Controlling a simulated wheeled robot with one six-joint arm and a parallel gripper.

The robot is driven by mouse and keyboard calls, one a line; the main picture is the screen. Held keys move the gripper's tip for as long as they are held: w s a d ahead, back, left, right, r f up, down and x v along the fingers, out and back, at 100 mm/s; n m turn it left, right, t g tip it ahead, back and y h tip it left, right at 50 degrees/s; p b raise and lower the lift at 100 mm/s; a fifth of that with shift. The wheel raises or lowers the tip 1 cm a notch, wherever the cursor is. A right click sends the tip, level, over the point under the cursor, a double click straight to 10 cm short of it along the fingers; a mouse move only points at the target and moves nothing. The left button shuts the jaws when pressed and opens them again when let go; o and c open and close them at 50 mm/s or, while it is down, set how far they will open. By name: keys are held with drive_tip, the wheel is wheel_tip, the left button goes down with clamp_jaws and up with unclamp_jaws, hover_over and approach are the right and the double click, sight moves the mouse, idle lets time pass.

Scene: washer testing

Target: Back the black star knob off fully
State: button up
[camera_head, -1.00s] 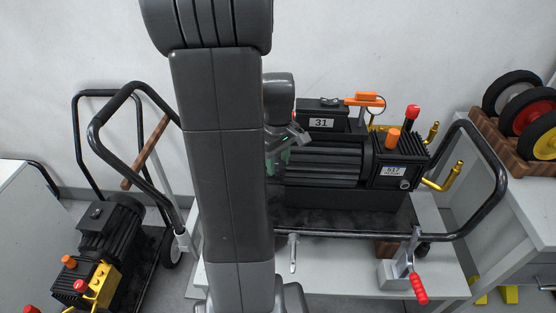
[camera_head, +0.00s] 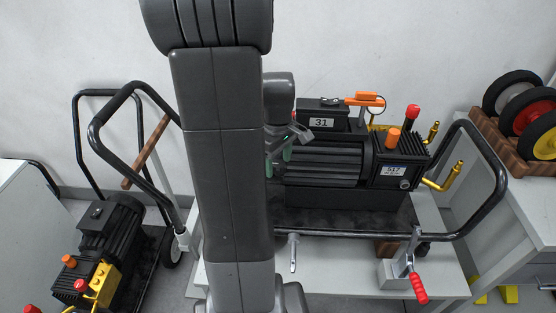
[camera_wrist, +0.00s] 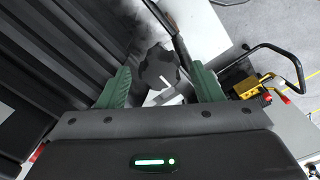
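The black star knob (camera_wrist: 159,68) shows in the wrist view, with a pale stem or bracket just below it. In that view my gripper (camera_wrist: 160,82) is open, with its green fingers on either side of the knob and visible gaps between them and it. I cannot tell how deep the knob sits between the fingers. In the head view my gripper (camera_head: 279,160) is at the left end of the black pump (camera_head: 320,165) marked 517. My arm hides the knob there.
The pump stands on a cart with a black tube handle (camera_head: 501,175). A red-handled clamp (camera_head: 418,288) is at the cart's front right. Another cart with a pump (camera_head: 110,230) stands at left.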

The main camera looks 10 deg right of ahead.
sight(278, 163)
wheel_tip(278, 163, up, 14)
idle(0.6)
drive_tip(key=shift+f, duration=0.15)
wheel_tip(278, 163, down, 14)
drive_tip(key=shift+r, duration=0.1)
idle(0.5)
